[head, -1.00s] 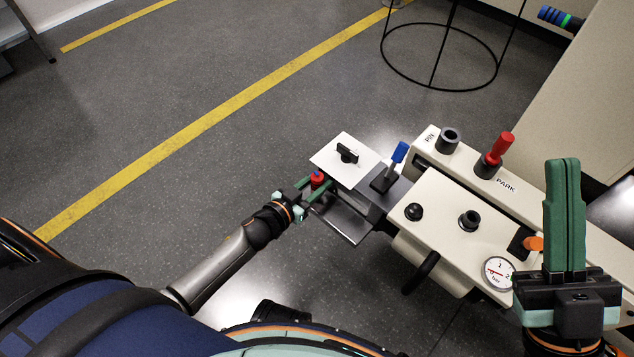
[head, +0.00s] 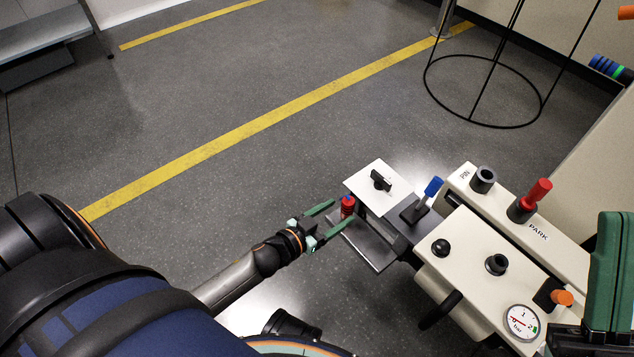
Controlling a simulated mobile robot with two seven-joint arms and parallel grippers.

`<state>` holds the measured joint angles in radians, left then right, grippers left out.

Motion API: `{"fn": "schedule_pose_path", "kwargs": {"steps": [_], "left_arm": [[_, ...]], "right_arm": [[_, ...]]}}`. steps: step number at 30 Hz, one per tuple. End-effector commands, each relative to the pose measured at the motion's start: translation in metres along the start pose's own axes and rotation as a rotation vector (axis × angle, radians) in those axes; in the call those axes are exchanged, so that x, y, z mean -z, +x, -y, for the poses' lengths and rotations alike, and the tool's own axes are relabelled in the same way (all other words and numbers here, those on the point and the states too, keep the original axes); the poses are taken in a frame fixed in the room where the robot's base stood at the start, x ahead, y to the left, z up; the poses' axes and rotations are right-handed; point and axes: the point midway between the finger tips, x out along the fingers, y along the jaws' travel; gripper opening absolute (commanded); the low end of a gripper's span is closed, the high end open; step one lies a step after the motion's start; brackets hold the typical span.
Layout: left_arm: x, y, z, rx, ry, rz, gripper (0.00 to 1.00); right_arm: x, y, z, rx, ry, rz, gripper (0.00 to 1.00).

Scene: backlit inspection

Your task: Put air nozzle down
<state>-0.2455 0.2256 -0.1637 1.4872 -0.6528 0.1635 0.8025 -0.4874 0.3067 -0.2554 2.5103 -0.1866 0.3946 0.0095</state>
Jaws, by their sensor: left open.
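A small red part with a blue tip (head: 347,207), which looks like the air nozzle, stands upright at the grey metal tray (head: 372,252), beside the white square plate (head: 372,186). My left gripper (head: 334,213) has its two green fingers spread apart, pointing at the red part. The red part is at the fingertips; I cannot tell whether a finger touches it.
The cream control panel (head: 465,255) carries a blue-topped lever (head: 433,187), a red lever (head: 538,192), black knobs, an orange knob (head: 562,298) and a gauge (head: 521,321). A black wire stand (head: 487,122) is behind. The floor at left is clear.

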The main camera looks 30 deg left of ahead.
Motion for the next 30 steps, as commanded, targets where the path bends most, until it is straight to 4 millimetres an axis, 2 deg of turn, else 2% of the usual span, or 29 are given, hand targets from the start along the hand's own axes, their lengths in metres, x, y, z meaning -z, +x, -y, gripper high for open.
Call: {"fn": "schedule_pose_path", "kwargs": {"steps": [1,3,9,14,17,20,23,24,27,30], "left_arm": [[0.003,-0.014,0.000,0.001,-0.003,0.003,0.68],[0.002,-0.028,0.000,0.001,-0.002,0.003,0.68],[0.002,-0.061,0.000,0.001,-0.001,0.002,0.68],[0.004,-0.072,0.000,-0.001,0.001,-0.006,0.68],[0.027,-0.072,-0.006,-0.017,0.024,-0.059,0.68],[0.084,-0.070,-0.023,-0.052,0.078,-0.189,0.68],[0.166,-0.080,-0.048,-0.092,0.149,-0.379,0.68],[0.200,-0.089,-0.059,-0.106,0.177,-0.462,0.68],[0.278,-0.122,-0.084,-0.126,0.233,-0.661,0.68],[0.340,-0.161,-0.101,-0.129,0.270,-0.832,0.68]], "right_arm": [[0.006,0.006,-0.003,-0.002,0.002,-0.002,0.00],[0.009,0.009,-0.006,-0.006,0.007,-0.005,0.00],[0.017,0.014,-0.009,-0.005,0.005,-0.012,0.00],[0.019,0.016,-0.010,-0.002,-0.004,-0.017,0.00],[0.020,0.016,-0.010,-0.001,-0.006,-0.018,0.00],[0.020,0.016,-0.010,-0.001,-0.007,-0.018,0.00],[0.019,0.016,-0.010,-0.001,-0.008,-0.018,0.00],[0.019,0.016,-0.010,-0.001,-0.008,-0.018,0.00],[0.019,0.016,-0.010,-0.002,-0.008,-0.017,0.00],[0.019,0.016,-0.011,-0.002,-0.008,-0.016,0.00]]}}
